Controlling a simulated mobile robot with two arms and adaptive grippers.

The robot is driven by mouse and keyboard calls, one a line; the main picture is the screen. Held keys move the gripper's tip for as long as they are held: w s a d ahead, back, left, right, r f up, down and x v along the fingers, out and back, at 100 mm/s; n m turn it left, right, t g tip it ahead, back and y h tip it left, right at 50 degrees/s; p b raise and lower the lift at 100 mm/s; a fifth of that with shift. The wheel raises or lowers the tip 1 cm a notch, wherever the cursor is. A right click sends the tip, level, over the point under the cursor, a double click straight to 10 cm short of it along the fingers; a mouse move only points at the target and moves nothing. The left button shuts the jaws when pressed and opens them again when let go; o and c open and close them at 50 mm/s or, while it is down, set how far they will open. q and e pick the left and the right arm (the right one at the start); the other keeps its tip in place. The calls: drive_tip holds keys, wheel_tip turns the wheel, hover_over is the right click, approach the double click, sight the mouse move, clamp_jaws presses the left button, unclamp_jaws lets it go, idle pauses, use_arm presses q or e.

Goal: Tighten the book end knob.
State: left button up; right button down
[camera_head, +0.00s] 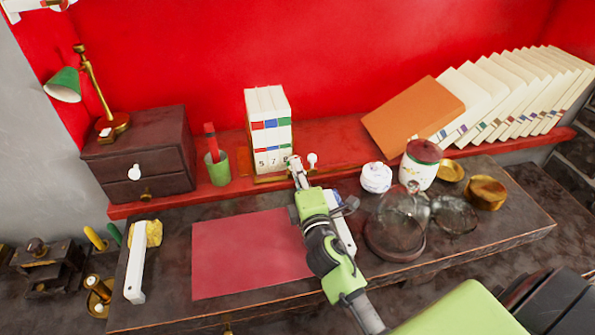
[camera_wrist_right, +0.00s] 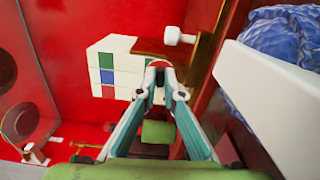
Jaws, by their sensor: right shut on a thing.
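The brass book end (camera_head: 272,179) stands on the red shelf at the white books (camera_head: 268,125). It also shows in the right wrist view (camera_wrist_right: 150,46) beside the books. A white knob (camera_head: 312,159) on a short stem stands clear at its right end, and shows in the wrist view (camera_wrist_right: 178,36). My right gripper (camera_head: 295,163) reaches up to the front of the book end, left of that white knob. Its fingertips (camera_wrist_right: 159,72) are shut on a small part there, the book end knob, which they mostly hide. My left gripper is not in view.
A green cup (camera_head: 217,168) stands left of the books. A red mat (camera_head: 245,255) lies on the desk.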

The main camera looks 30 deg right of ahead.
idle(0.4)
drive_tip(key=c, duration=2.2)
unclamp_jaws()
drive_tip(key=v, duration=0.7)
drive_tip(key=shift+s+a, duration=0.1)
drive_tip(key=shift+s, duration=0.15)
